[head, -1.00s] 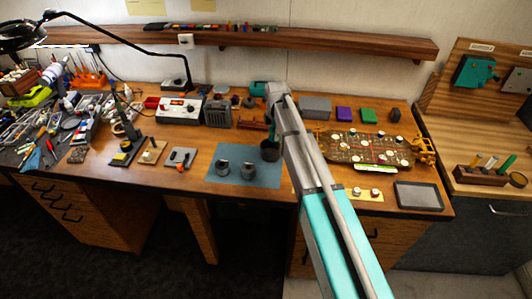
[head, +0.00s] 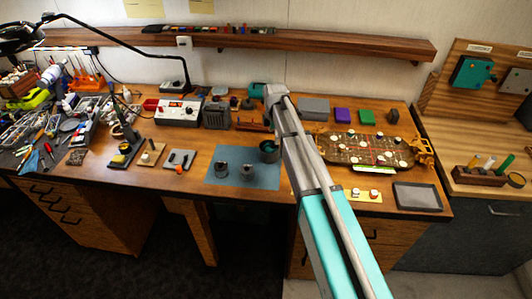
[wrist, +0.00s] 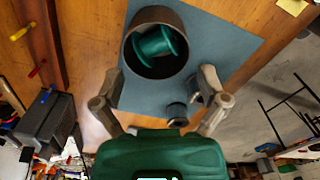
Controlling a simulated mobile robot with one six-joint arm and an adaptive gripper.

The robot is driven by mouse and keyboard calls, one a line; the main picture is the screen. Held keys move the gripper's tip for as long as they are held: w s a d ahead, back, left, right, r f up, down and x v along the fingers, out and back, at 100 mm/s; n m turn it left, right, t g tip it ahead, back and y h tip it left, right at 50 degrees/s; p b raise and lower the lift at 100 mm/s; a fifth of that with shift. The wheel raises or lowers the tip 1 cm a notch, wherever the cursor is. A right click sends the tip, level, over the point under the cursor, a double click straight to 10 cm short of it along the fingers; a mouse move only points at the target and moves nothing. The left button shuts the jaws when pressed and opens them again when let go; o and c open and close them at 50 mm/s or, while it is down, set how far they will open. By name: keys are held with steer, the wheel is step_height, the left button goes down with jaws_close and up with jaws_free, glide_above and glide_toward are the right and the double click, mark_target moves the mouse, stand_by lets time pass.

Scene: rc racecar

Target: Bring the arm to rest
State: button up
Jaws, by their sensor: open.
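My gripper (wrist: 161,77) is open, with its two fingers spread apart and nothing between them. In the wrist view a dark round cup (wrist: 183,16) stands on a blue-grey mat (wrist: 215,45) ahead of the fingers. A green spool (wrist: 156,43) lies inside the cup. The fingers appear apart from the cup. In the head view my arm (head: 315,185) reaches up over the bench, and the gripper's fingers cannot be made out there. The cup with green in it also shows in the head view (head: 269,155), on the mat just left of my arm.
A circuit-like board (head: 365,150) and a grey tray (head: 417,196) lie right of my arm. A wooden shelf (head: 330,43) runs along the wall behind. A black lamp arm (head: 120,38) arches over the left side.

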stand_by(0.3)
steer(key=s+d+m, duration=1)
steer(key=s+m, duration=0.1)
steer(key=s, duration=0.2)
steer(key=s+d+m, duration=1.1)
steer(key=s, duration=0.2)
steer(key=shift+d, duration=0.1)
